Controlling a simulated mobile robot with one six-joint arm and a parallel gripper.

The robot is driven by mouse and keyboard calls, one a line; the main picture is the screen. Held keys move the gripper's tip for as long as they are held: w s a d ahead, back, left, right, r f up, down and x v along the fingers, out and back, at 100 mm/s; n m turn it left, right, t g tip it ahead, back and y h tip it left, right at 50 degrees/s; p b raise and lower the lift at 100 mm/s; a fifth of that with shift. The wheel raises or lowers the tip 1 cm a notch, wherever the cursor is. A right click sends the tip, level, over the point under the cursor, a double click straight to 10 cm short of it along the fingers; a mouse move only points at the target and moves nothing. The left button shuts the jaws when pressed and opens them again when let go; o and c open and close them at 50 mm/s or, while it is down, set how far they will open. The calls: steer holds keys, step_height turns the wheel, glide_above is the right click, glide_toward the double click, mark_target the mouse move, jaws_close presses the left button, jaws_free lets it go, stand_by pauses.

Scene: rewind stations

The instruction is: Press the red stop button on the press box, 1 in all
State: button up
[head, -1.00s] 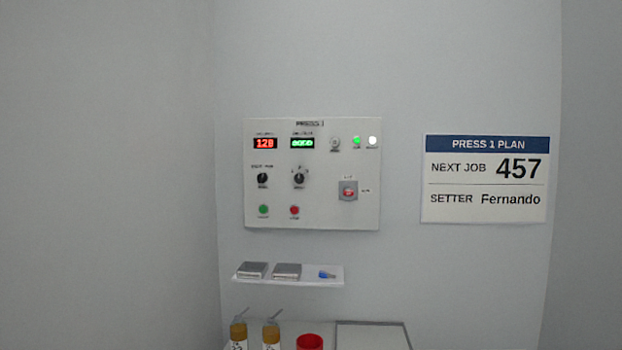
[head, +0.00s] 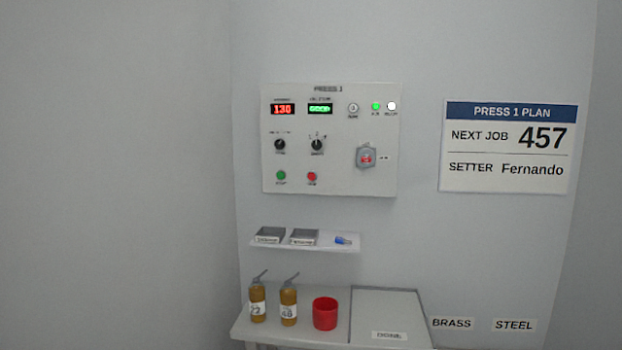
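The press box (head: 345,178) is a pale panel labelled PRESS 1, mounted on the wall near the middle of the head view. The red stop button (head: 312,176) is a small round button on its lower row, with a green button (head: 281,175) to its left. A red switch (head: 366,157) on a grey plate sits on the right side of the panel. The red display (head: 283,109) reads 130, and a green display (head: 320,108) is beside it. A green lamp and a white lamp are lit at the top right. My gripper does not show.
A lower table (head: 246,329) carries two amber bottles (head: 257,303), a red cup (head: 325,313) and a panel marked DONE (head: 385,305). A plan sign (head: 507,147) hangs to the right.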

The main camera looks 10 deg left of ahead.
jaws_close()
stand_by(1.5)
